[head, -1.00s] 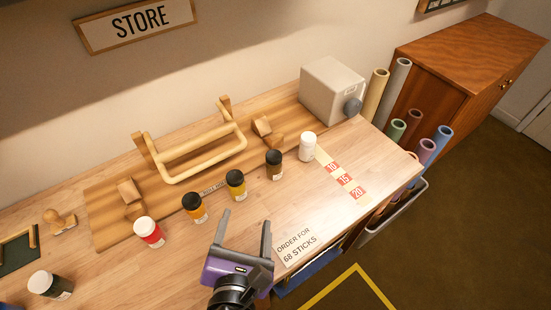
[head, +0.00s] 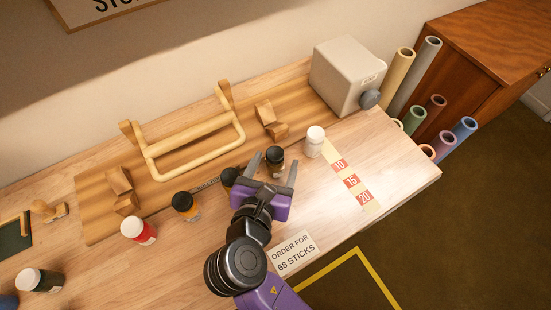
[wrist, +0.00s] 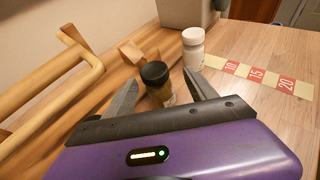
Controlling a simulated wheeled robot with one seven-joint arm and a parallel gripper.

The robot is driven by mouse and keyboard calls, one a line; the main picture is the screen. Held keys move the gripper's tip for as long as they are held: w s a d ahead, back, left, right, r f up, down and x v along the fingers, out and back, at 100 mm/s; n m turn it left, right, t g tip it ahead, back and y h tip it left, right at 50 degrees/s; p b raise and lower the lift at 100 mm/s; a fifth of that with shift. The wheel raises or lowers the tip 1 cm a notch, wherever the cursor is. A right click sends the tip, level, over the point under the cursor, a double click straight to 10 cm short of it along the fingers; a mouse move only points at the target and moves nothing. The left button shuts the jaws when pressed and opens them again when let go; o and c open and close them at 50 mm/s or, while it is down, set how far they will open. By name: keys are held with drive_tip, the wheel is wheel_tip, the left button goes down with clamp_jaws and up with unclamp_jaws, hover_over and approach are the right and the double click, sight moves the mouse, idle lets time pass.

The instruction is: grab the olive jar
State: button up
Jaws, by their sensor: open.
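The olive jar (head: 274,163) has a black lid and a brownish-olive body. It stands upright on the table between the fingers of my gripper (head: 274,166). In the wrist view the olive jar (wrist: 160,95) shows its lid and part of its label between the two open fingertips (wrist: 160,80), with a gap visible on the right. Its lower part is hidden by my gripper's body. The fingers are spread and not closed on it.
A white jar (head: 314,141) stands close to the right of the olive jar. A yellow jar (head: 229,177) is partly hidden left of my gripper. An orange jar (head: 186,206) and a red jar (head: 138,230) stand further left. A wooden rack (head: 195,150) and grey box (head: 344,77) are behind.

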drive_tip(key=shift+a+p+x, duration=0.15)
drive_tip(key=shift+p+x, duration=0.05)
drive_tip(key=shift+x, duration=1.25)
drive_tip(key=shift+a+p+x, duration=0.15)
drive_tip(key=shift+x, duration=1.3)
drive_tip(key=shift+f, duration=0.1)
drive_tip(key=shift+c, duration=0.3)
clamp_jaws()
